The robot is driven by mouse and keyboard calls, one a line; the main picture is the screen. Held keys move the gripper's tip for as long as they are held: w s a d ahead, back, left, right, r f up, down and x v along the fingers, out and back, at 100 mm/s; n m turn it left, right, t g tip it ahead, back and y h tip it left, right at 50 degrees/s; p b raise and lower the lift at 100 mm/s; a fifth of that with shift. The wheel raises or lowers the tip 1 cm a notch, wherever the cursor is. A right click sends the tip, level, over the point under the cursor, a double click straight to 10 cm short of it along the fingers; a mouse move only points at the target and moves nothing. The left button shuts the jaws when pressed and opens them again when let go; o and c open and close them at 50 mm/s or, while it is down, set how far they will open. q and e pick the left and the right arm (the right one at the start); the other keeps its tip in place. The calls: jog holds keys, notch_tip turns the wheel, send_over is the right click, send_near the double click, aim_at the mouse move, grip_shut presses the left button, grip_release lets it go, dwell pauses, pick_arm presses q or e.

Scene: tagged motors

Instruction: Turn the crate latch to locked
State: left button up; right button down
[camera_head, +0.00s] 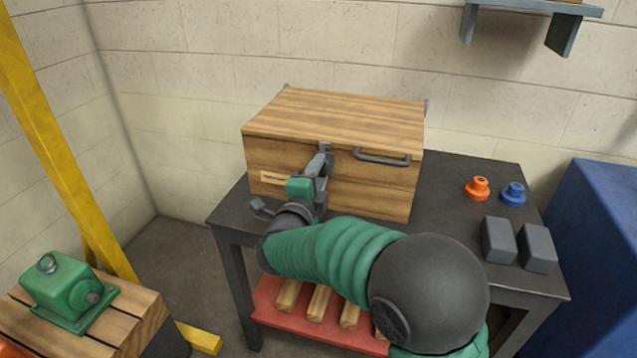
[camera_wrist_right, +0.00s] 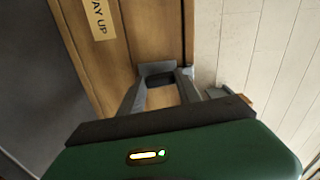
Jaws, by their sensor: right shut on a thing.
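The wooden crate (camera_head: 335,108) stands closed on a dark table, its lid flat on top. The grey crate latch (camera_head: 325,147) is at the middle of its front, by the lid edge, mostly covered by my right gripper. My right gripper (camera_head: 321,160) reaches the crate front from below and is shut on the latch. In the right wrist view, the two fingers of my right gripper (camera_wrist_right: 160,88) close on the grey latch (camera_wrist_right: 156,68) against the wood. The latch's exact angle is hard to tell. My left gripper is not in view.
A grey handle (camera_head: 382,158) is right of the latch. The dark table (camera_head: 450,190) holds an orange knob (camera_head: 477,188), a blue knob (camera_head: 513,193) and two grey blocks (camera_head: 498,241). A green motor (camera_head: 66,288) sits on a wooden stand at left. A yellow post (camera_head: 60,140) rises there.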

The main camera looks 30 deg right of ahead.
jog(key=shift+f+m+b, duration=0.25)
jog(key=shift+m+b, duration=0.3)
jog(key=shift+m, duration=0.05)
jog(key=c, duration=0.8)
grip_release()
jog(key=shift+c, duration=0.2)
jog(key=shift+r, duration=0.1)
jog(key=p+v, duration=0.3)
jog(key=v, duration=1.3)
jog(key=shift+s+a+p, duration=0.2)
jog(key=shift+a+p, duration=0.15)
